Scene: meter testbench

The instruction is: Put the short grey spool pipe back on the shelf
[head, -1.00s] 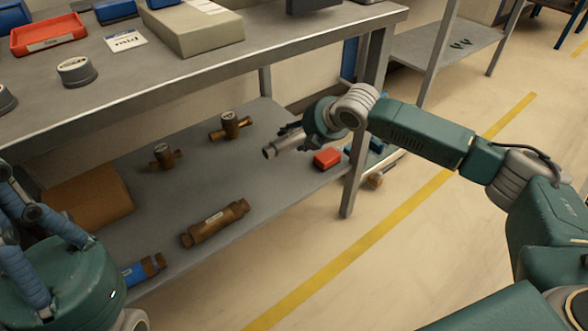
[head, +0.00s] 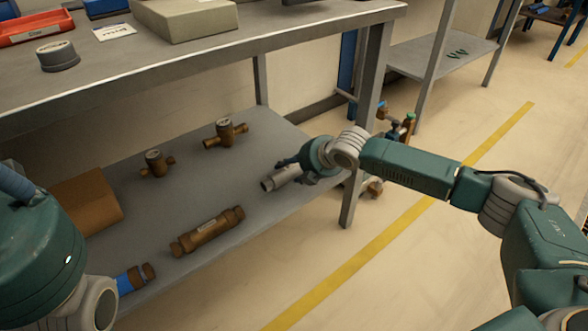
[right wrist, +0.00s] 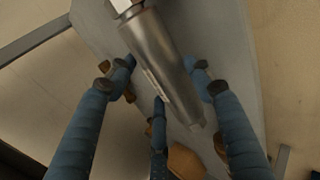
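The short grey spool pipe (head: 280,178) is at my right gripper (head: 295,170), low over the right end of the lower shelf (head: 250,240). In the right wrist view the pipe (right wrist: 162,70) lies slanted between the blue fingers of the right gripper (right wrist: 160,72), which appear closed around it. Whether the pipe touches the shelf cannot be told. My left gripper (head: 18,185) shows only in part at the left edge, its fingertips out of frame.
On the lower shelf are two brass meter bodies (head: 155,164) (head: 225,133), a brown pipe (head: 207,231), a blue-and-brown pipe (head: 135,278) and a cardboard box (head: 87,202). The bench top (head: 200,62) overhangs the shelf. A table leg (head: 365,130) stands close to my right arm.

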